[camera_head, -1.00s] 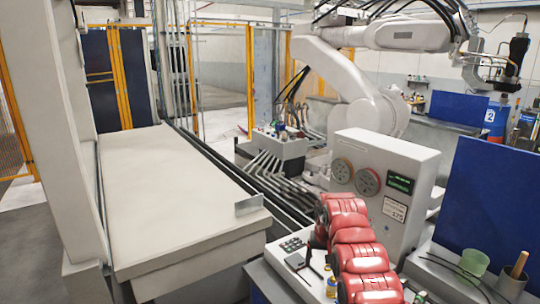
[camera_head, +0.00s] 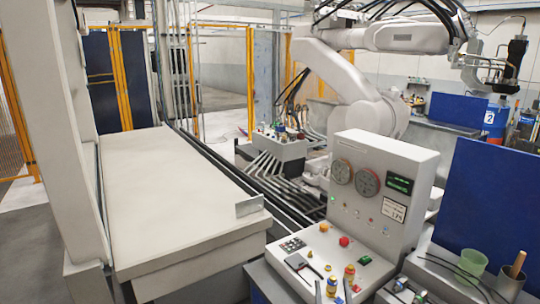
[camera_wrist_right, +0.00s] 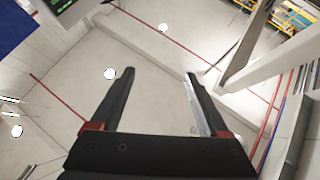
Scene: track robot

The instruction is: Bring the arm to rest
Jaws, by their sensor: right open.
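The rest of my right arm is out of that view. In the right wrist view, the gripper (camera_wrist_right: 160,73) has its two black fingers spread apart with nothing between them. That view shows a pale surface with round bright lights and red lines behind the fingers. My left gripper and arm are in neither view now.
A control console (camera_head: 385,165) with gauges, buttons and a green display stands close ahead. A white bench (camera_head: 180,195) is at left. A blue panel (camera_head: 482,205), a green cup (camera_head: 472,262) and a brown-handled container (camera_head: 512,277) are at right. A large white robot arm (camera_head: 345,75) stands behind.

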